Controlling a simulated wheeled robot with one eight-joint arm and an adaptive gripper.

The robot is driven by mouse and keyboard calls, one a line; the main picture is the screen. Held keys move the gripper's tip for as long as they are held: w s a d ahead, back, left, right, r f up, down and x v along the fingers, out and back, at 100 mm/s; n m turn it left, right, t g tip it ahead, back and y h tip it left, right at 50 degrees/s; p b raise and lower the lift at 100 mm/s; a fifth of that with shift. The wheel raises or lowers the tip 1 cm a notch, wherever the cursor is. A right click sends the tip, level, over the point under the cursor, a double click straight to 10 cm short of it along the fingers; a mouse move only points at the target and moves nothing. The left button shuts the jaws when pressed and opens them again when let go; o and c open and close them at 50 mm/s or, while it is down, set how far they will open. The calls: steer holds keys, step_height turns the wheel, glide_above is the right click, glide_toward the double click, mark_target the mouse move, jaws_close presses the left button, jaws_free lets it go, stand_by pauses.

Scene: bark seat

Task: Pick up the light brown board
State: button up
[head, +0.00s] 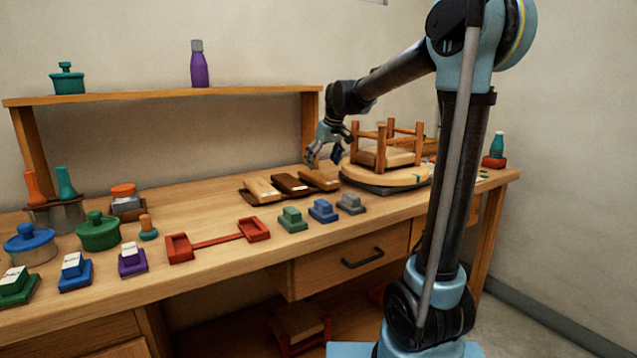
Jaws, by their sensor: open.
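Three small boards lie side by side on a dark base on the workbench in the head view. The left one is a light brown board (261,190), the middle one is a dark brown board (290,183), and the right one is a medium brown board (320,179). Each seems to carry a small pale label. My gripper (322,162) is open and empty, pointing down above the right board, to the right of and apart from the light brown board.
An upturned wooden stool (385,155) stands on a round turntable (415,178) close right of my gripper. Green, blue and grey blocks (323,211) sit in front of the boards. A red holder (215,243) lies to the left. The shelf (180,97) rises behind.

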mark_target(319, 176)
steer(key=shift+w+x, duration=0.1)
steer(key=shift+x, duration=1.55)
steer(key=shift+w+x, duration=0.15)
steer(key=shift+x, duration=1.55)
steer(key=shift+d+r, duration=0.1)
steer(key=shift+d, duration=0.1)
steer(key=c, duration=1.3)
